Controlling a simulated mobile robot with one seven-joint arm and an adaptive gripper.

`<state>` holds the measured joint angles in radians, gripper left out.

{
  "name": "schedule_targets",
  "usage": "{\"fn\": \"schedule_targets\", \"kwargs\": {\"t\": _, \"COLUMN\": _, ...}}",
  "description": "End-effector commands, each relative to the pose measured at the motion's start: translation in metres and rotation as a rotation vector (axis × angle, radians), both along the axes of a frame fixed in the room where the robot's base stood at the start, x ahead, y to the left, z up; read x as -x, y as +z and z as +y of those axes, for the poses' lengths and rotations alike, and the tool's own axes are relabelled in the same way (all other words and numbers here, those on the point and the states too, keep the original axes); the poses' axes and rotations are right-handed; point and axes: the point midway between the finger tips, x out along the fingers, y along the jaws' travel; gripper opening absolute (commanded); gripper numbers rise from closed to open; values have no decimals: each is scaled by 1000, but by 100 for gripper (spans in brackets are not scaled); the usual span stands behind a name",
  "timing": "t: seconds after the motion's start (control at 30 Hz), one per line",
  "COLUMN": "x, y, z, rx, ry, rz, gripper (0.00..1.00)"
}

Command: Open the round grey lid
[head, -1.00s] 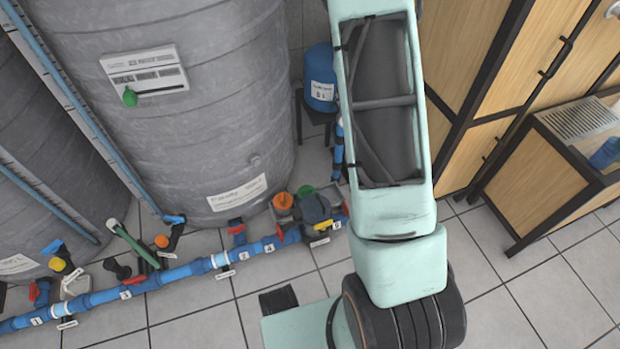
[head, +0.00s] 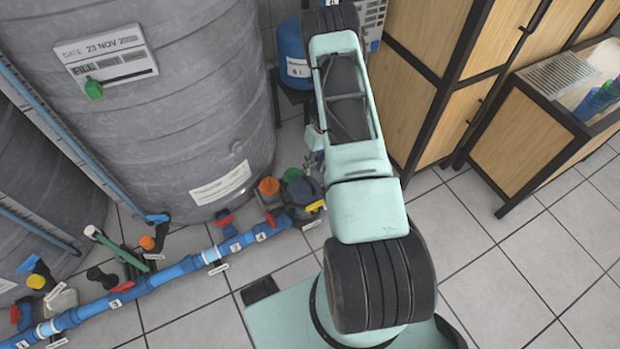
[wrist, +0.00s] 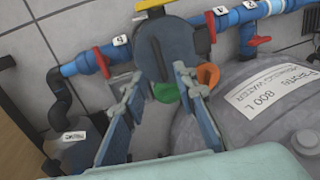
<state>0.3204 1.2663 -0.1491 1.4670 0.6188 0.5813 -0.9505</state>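A dark grey rounded housing (head: 300,188) stands at the end of the blue pipe, near the foot of the large tank. In the wrist view its round grey top (wrist: 165,48) looks like the lid, though I cannot make out a lid edge. My gripper (wrist: 158,76) is open, with its two fingers apart and pointing at the housing. The housing shows between and beyond the fingertips, and I see no clear contact. In the head view the gripper (head: 313,158) is partly hidden by my arm, just above the housing.
An orange cap (head: 268,187) and a green cap (wrist: 166,93) sit close to the housing. The blue pipe (head: 180,272) carries several red-handled valves. The large grey tank (head: 180,120) stands behind, a wooden cabinet (head: 430,120) to the right. Tiled floor is open at the front right.

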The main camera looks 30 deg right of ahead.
Motion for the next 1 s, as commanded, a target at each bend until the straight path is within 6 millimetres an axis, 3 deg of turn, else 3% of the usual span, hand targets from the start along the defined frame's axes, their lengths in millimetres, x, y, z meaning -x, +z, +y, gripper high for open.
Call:
{"fn": "schedule_targets", "kwargs": {"t": 0.1, "x": 0, "y": -27, "z": 5, "rx": 0, "ry": 1, "rz": 1, "gripper": 27}}
{"fn": "schedule_targets", "kwargs": {"t": 0.3, "x": 0, "y": -52, "z": 10, "rx": 1, "ry": 2, "rz": 0, "gripper": 27}}
{"fn": "schedule_targets", "kwargs": {"t": 0.73, "x": 0, "y": -60, "z": 12, "rx": 2, "ry": 2, "rz": -1, "gripper": 27}}
{"fn": "schedule_targets", "kwargs": {"t": 1.0, "x": 0, "y": -60, "z": 12, "rx": 1, "ry": 2, "rz": 0, "gripper": 0}}
